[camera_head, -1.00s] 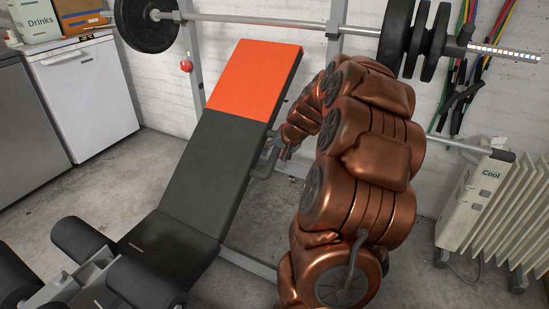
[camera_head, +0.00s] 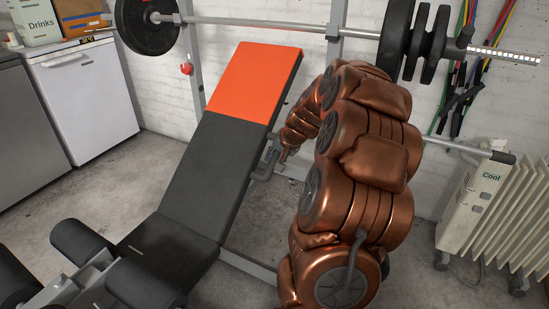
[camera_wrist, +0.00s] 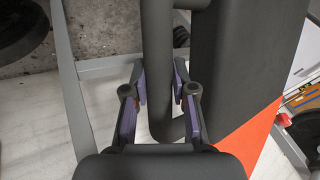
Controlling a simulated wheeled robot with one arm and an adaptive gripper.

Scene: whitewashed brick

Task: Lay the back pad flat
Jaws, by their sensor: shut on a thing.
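The back pad (camera_head: 215,160) of the bench is tilted steeply up, dark grey with an orange top end (camera_head: 256,80). In the wrist view the pad (camera_wrist: 250,65) runs along the right side. A dark bent tube handle (camera_wrist: 158,70) sits beside the pad, on its right side in the head view. My gripper (camera_wrist: 160,78) is closed around this handle, with a finger on each side of it. In the head view my gripper (camera_head: 268,163) is small and partly hidden at the pad's right edge.
The bench seat (camera_head: 165,255) and leg rollers (camera_head: 85,240) are at the lower left. A loaded barbell (camera_head: 270,24) crosses behind the pad. A white fridge (camera_head: 85,100) stands left and a heater (camera_head: 490,205) right. Floor left of the pad is clear.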

